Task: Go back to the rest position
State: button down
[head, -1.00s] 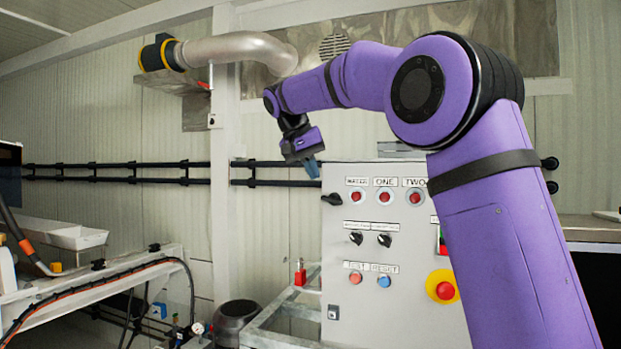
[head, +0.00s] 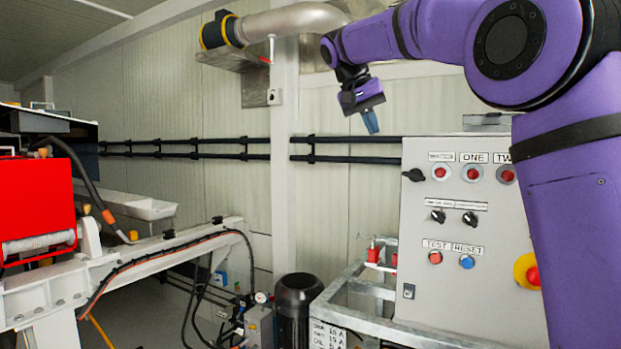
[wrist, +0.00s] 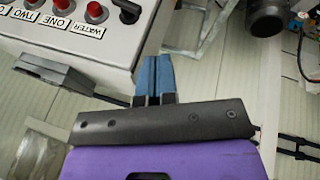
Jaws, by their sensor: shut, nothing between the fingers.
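My gripper (head: 370,121) hangs from my purple arm in the head view, fingertips pointing down. It is in free air, above and to the left of the grey control panel (head: 470,240), apart from it. In the wrist view the two blue fingers (wrist: 153,80) lie together with nothing between them. The panel's red buttons and part of its label row (wrist: 75,24) show at the upper left of that view. My arm covers the right part of the panel in the head view.
Black rails (head: 200,148) run along the wall. A metal frame (head: 350,310) stands left of the panel, beside a dark motor (head: 297,305). A red machine (head: 35,210) and a white beam (head: 150,262) are at the left. A large pipe (head: 290,20) is above. Open air lies left of my gripper.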

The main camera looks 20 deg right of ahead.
jog(key=shift+s, duration=0.1)
jog(key=s+a+f+n+t+y, duration=0.1)
jog(key=s+f+n, duration=0.1)
jog(key=s+f, duration=0.6)
jog(key=s+a+f+n+t+y, duration=0.1)
jog(key=s+f+n+t+y, duration=0.1)
jog(key=s+f, duration=0.6)
jog(key=s+a+f+n+t+y, duration=0.1)
jog(key=s+f, duration=0.7)
jog(key=s, duration=0.9)
jog(key=shift+s+a+f+n+y, duration=0.35)
jog(key=shift+n+y, duration=0.15)
jog(key=shift+y, duration=0.2)
